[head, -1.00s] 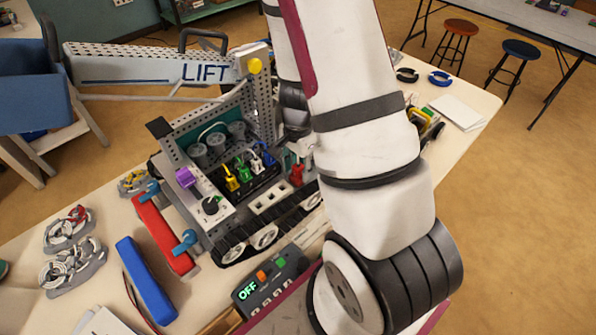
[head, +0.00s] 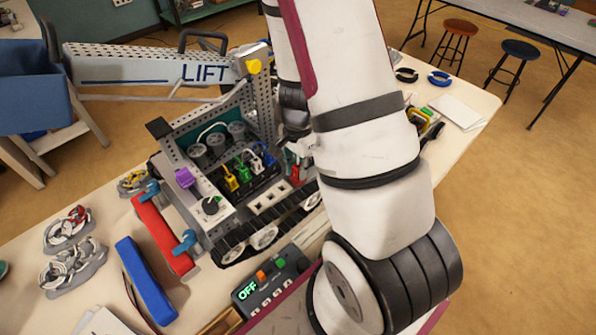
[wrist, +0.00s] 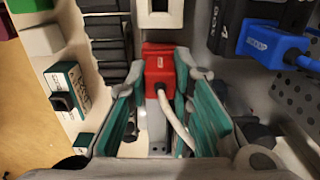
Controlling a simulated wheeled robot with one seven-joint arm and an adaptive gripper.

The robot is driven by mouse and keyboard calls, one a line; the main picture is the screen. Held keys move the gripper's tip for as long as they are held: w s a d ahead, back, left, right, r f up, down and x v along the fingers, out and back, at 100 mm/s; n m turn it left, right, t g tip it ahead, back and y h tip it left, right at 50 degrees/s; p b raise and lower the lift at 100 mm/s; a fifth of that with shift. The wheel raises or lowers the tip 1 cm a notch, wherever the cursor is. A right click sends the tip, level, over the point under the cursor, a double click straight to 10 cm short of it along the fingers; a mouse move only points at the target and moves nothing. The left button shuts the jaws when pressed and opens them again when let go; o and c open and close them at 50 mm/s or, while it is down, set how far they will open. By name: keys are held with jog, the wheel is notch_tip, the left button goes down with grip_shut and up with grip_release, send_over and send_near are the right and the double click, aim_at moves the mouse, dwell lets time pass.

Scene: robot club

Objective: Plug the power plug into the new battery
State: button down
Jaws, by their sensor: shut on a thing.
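A pale cable runs from the plug back between the fingers. In the head view my arm hides much of my gripper (head: 297,158). A blue block (head: 146,280) with wires lies on the table, and a red block (head: 163,234) with blue end pieces lies beside the robot. I cannot tell which is the new battery.
The tracked robot (head: 207,222) with its LIFT arm (head: 150,68) fills the table's middle. A blue plug marked SCOOP (wrist: 270,42) is close right of my gripper. A box reading OFF (head: 270,283) sits in front. Wheels (head: 72,262) lie at left.

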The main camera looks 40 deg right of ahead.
aim_at(298, 166)
jog(key=shift+r, duration=0.1)
jog(key=shift+r+p, duration=1.4)
jog(key=shift+r, duration=0.55)
jog(key=c, duration=1.9)
grip_release()
jog(key=shift+c, duration=0.2)
grip_shut()
